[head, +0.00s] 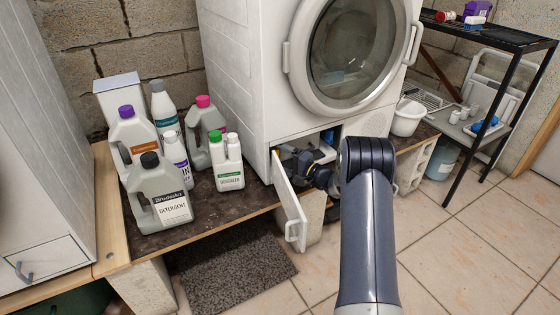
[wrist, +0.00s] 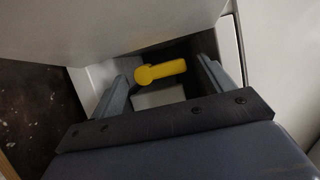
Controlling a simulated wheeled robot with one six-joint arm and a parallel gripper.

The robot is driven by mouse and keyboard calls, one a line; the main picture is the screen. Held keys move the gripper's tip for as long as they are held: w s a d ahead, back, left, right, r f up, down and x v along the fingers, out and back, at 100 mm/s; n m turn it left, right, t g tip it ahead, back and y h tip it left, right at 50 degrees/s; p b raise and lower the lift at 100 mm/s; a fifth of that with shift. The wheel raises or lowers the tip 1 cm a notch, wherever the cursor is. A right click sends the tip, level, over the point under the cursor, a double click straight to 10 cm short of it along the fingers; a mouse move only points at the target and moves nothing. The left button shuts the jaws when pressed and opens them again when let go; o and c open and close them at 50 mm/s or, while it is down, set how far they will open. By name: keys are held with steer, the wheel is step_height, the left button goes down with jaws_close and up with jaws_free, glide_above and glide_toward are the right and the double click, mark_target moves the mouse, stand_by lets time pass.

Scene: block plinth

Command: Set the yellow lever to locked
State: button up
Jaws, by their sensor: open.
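The yellow lever (wrist: 160,72) shows in the wrist view inside the recess low in the washing machine. It lies nearly crosswise in that view, with its rounder, wider end to the left. My gripper (wrist: 168,82) is open, with one finger on each side of the lever. I see no clear contact, and the remaining depth between fingers and lever is hard to tell. In the head view my gripper (head: 308,165) is at the opening of the recess, partly hidden by my arm. The lever cannot be made out clearly there.
The small white flap door (head: 290,210) hangs open left of my gripper. The washing machine (head: 245,90) stands on a plinth (head: 150,240). Several detergent bottles (head: 160,195) stand to its left.

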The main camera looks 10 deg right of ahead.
steer(key=shift+w+a, duration=0.4)
steer(key=c, duration=1)
